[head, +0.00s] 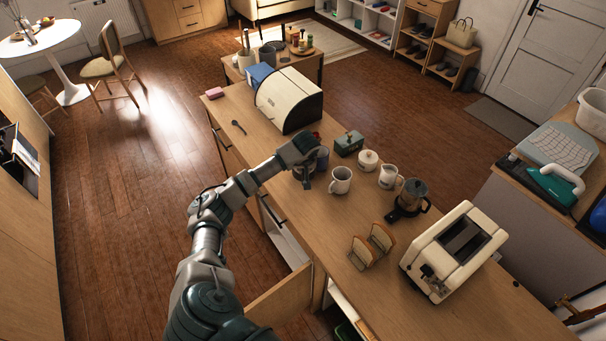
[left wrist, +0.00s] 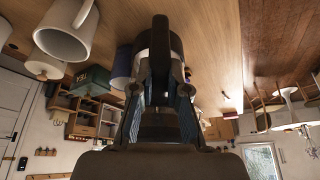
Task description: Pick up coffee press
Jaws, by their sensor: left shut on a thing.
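My left gripper (head: 308,172) is low over the counter, left of the white mug. In the left wrist view my left gripper (left wrist: 160,110) is shut on the dark handle of what looks like the coffee press (left wrist: 161,32), a rounded body with a pale band. The hand hides most of it in the head view, and I cannot tell whether it touches the counter. A blue mug (head: 322,158) stands close beside the hand. My right gripper is in neither view.
A bread bin (head: 289,100) stands behind. Counter left of the hand is fairly clear.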

